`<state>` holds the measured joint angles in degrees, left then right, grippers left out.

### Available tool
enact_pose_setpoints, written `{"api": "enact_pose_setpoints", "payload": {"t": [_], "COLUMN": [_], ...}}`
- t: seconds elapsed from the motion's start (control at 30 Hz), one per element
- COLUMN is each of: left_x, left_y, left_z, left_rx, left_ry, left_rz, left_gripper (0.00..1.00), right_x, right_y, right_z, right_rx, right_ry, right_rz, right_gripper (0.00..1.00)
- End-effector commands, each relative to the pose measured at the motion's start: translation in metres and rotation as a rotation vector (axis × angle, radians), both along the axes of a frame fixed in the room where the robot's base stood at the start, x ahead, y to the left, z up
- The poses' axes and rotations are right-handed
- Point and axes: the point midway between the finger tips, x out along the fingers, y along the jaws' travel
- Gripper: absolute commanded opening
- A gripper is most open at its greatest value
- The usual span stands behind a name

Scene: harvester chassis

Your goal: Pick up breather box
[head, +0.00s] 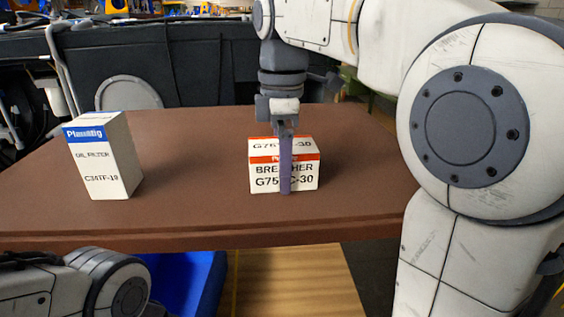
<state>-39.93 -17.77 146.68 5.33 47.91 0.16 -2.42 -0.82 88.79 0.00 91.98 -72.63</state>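The breather box (262,173) is a low white carton with a red-orange band, printed "BREATHER", and it lies near the middle of the brown table. My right gripper (286,168) points straight down at it. One purple finger covers part of the box's top and front; a second finger cannot be made out. I cannot tell whether the gripper touches the box or is closed on it. The box appears to rest on the table. Part of my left arm shows at the bottom left, and its gripper is out of view.
A tall white and blue oil filter box (103,160) stands at the left of the brown table (195,190). The tabletop between the two boxes is clear. A dark chassis (180,70) stands behind the table. A blue container (185,280) shows below the table's front edge.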

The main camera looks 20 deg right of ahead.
Motion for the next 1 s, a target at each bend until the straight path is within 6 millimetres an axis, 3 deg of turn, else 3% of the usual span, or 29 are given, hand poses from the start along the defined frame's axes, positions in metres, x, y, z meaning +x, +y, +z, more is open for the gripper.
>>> {"api": "enact_pose_setpoints", "payload": {"t": [0.03, 0.1, 0.2, 0.57, 0.83, 1.0], "left_x": [0.0, 0.0, 0.0, 0.0, 0.0, 0.0], "left_y": [0.0, 0.0, 0.0, 0.0, 0.0, 0.0], "left_z": [0.0, 0.0, 0.0, 0.0, -0.002, -0.013], "left_rx": [0.0, 0.0, 0.0, 0.0, 0.0, 0.0], "left_ry": [0.0, 0.0, 0.0, 0.0, 0.0, 0.0], "left_rz": [0.0, 0.0, 0.0, 0.0, 0.0, 0.0], "left_gripper": [0.0, 0.0, 0.0, 0.0, 0.0, 0.0], "right_x": [0.0, 0.0, 0.0, 0.001, 0.002, -0.034], "right_y": [0.0, 0.0, 0.0, 0.0, 0.0, -0.021], "right_z": [0.0, 0.0, 0.0, 0.005, 0.042, 0.063], "right_rx": [0.0, 0.0, 0.0, 0.0, 0.0, -0.001], "right_ry": [0.0, 0.0, 0.0, -0.001, -0.005, -0.007], "right_rz": [0.0, 0.0, 0.0, 0.0, 0.0, -0.006], "right_gripper": [0.77, 0.5, 0.19, 0.19, 0.19, 0.19]}}
